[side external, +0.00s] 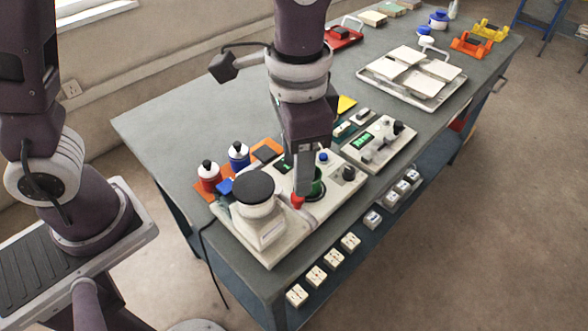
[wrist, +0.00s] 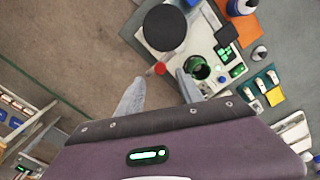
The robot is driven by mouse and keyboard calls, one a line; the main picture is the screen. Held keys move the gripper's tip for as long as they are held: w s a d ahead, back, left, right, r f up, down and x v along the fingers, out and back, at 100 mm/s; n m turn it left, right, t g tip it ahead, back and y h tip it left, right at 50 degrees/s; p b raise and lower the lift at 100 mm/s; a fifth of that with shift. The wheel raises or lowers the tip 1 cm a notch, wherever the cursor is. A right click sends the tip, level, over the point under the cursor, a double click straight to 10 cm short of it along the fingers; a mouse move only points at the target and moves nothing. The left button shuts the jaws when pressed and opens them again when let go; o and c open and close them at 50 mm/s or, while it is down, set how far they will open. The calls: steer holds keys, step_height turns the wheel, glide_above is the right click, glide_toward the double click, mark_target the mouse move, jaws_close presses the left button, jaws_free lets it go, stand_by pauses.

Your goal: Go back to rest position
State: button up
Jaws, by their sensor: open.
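My gripper (side external: 304,190) is above the front part of a cream testing machine (side external: 275,251) on the bench. In the wrist view its two grey fingers (wrist: 158,82) are spread apart with nothing between them. A red knob (wrist: 159,68) shows just beyond the gap between the fingertips; it also shows close to the fingers in the side view (side external: 297,201). I cannot tell whether a finger touches it. The machine has a black round top (side external: 254,186) at left and a dark green round well (side external: 316,189) partly hidden behind the fingers.
A second instrument (side external: 379,143) is at right. A white tray of tiles (side external: 367,72) lies farther back. Small white blocks (side external: 334,257) line a lower shelf. Bare bench lies at back left.

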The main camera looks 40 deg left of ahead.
steer(key=s+a+r+n+t, duration=0.2)
steer(key=s+a+r+n, duration=0.1)
steer(key=s+a, duration=0.3)
steer(key=s+a+r+n+t, duration=0.3)
steer(key=s+a+r, duration=0.2)
steer(key=a, duration=0.4)
steer(key=shift+s+a+r+t, duration=0.2)
steer(key=shift+s+a+t, duration=0.1)
steer(key=shift+s, duration=0.1)
